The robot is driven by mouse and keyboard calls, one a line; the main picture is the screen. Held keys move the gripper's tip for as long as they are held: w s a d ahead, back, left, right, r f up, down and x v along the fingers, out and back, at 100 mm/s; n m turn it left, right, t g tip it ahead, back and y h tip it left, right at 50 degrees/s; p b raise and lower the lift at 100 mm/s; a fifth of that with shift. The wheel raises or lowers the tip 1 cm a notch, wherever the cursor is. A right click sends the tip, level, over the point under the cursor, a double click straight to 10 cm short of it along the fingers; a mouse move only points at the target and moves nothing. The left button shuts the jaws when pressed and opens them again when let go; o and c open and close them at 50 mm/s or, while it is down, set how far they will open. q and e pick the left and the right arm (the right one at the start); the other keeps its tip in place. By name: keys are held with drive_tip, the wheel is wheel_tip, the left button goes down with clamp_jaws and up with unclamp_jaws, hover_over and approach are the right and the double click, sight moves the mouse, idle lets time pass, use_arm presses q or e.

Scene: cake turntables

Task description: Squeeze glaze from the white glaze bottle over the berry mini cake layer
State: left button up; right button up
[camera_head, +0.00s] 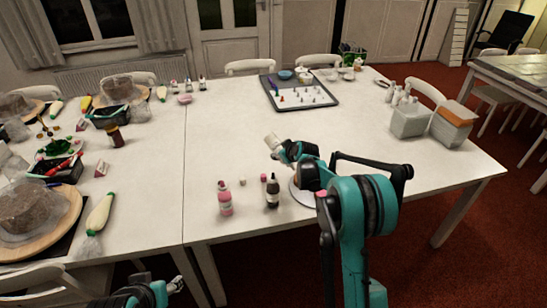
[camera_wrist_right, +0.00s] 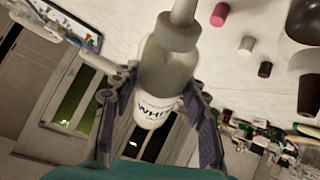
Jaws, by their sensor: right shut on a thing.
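My right gripper (camera_wrist_right: 152,115) is shut on the white glaze bottle (camera_wrist_right: 165,65), with a finger on each side of it. Part of a "WHIT" label shows, and the nozzle points to the top of the wrist picture. In the head view the bottle (camera_head: 272,140) is held tilted above the table. A pale round turntable (camera_head: 298,194) shows only partly behind my right arm. I cannot make out the berry mini cake layer for certain; a small pink patch (camera_head: 321,193) shows beside the arm. My left gripper (camera_head: 176,284) is at the bottom left, low beside the table; its fingers are too small to judge.
A pink bottle (camera_head: 225,199) and a dark bottle (camera_head: 272,191) stand near the front edge. Small pink (camera_wrist_right: 220,14), cream (camera_wrist_right: 247,43) and brown (camera_wrist_right: 265,69) cylinders lie nearby. A tray (camera_head: 299,95) is farther back. Bins (camera_head: 408,121) stand right. The table between is clear.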

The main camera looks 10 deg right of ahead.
drive_tip(key=w+d+m+t+h+b, duration=0.25)
drive_tip(key=d+m+t+h, duration=0.35)
drive_tip(key=d, duration=0.3)
drive_tip(key=shift+m+g, duration=0.5)
drive_tip(key=shift+g, duration=0.2)
drive_tip(key=f, duration=0.1)
drive_tip(key=f+b, duration=0.1)
drive_tip(key=f, duration=0.2)
drive_tip(key=shift+w+d+f+b, duration=0.1)
drive_tip(key=shift+w+d+b, duration=0.15)
drive_tip(key=shift+w+b, duration=0.15)
drive_tip(key=shift+s, duration=0.15)
drive_tip(key=c, duration=0.3)
idle(5.1)
